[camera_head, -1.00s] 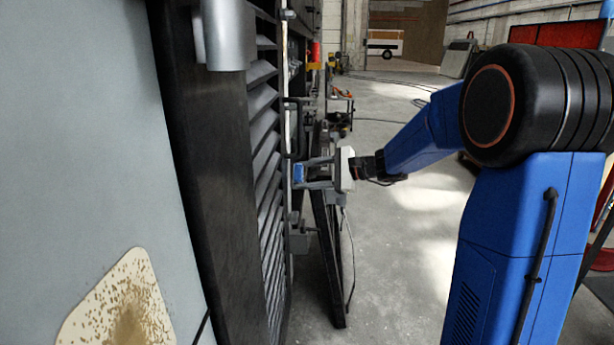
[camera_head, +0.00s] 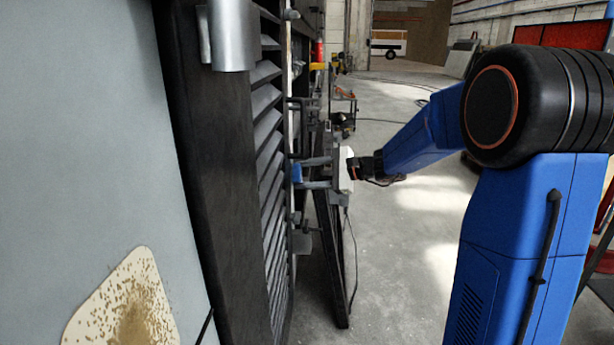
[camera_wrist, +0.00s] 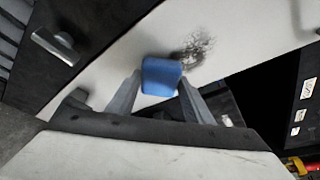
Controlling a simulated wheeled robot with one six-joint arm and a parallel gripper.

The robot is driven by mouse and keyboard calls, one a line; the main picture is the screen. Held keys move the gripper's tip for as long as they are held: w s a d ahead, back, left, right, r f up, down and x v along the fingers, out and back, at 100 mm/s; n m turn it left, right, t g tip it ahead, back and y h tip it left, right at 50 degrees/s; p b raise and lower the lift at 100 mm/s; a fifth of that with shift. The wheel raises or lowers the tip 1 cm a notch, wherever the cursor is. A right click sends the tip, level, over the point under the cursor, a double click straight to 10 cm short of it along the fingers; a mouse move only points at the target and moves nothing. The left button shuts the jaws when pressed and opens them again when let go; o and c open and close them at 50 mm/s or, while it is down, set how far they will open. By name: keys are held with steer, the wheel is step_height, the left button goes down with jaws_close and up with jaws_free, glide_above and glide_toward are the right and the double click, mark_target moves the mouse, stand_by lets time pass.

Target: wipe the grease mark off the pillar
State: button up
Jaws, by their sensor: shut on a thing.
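My gripper (camera_wrist: 160,88) is shut on a blue block (camera_wrist: 161,76), which looks like a sponge or pad. The white pillar (camera_wrist: 105,65) runs diagonally across the wrist view. The grease mark (camera_wrist: 195,49), a dark speckled smudge, shows on it just above and right of the blue block, which may hide a little of it. In the head view, my gripper (camera_head: 314,173) reaches left, with the blue block (camera_head: 297,173) against or very near the pillar's thin edge. I cannot tell whether they touch. The mark cannot be seen in the head view.
A dark slatted panel (camera_head: 268,150) stands left of the gripper, with a grey wall panel (camera_head: 90,120) nearer. A dark flat panel (camera_head: 330,260) leans below the gripper. Open concrete floor (camera_head: 400,235) lies to the right.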

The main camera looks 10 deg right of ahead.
steer(key=shift+w+a, duration=0.1)
steer(key=shift+a, duration=0.2)
step_height(320, 180, up, 10)
stand_by(1.8)
step_height(320, 180, down, 10)
stand_by(1.6)
steer(key=shift+d, duration=0.1)
